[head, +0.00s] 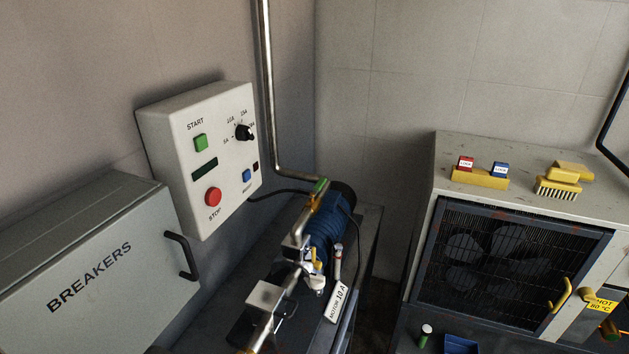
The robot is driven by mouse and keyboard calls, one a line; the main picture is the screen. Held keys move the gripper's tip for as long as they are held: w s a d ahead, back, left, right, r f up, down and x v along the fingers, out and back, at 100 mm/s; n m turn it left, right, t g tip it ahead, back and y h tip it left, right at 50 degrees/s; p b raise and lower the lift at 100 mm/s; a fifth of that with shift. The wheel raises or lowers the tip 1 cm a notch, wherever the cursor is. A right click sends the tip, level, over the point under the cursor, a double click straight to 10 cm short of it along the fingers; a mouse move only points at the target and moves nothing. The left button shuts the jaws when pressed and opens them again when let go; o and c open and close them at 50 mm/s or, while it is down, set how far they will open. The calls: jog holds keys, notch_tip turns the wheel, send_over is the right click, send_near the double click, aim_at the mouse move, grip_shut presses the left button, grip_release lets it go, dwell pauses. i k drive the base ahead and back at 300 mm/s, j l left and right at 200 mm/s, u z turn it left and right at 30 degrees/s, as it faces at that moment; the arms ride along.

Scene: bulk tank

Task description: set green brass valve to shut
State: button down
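The green brass valve (319,188) is small in the head view, on the metal pipe just above the blue motor. Its green handle lies near the bend of the pipe, with a brass-coloured body just below it. The handle looks roughly in line with the lower pipe run, but it is too small to be sure of its setting. My gripper is not in view, and nothing is seen touching the valve.
A control box (200,155) and a breaker cabinet (95,260) with a black handle stand at the left. The blue motor (328,225) and metal pipework (268,297) fill the middle. A fan unit (505,260) stands at the right, with a brush (562,180) on top.

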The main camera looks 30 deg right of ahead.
aim_at(318, 186)
jog(key=i+l+z, duration=0.55)
jog(key=i+z, duration=0.15)
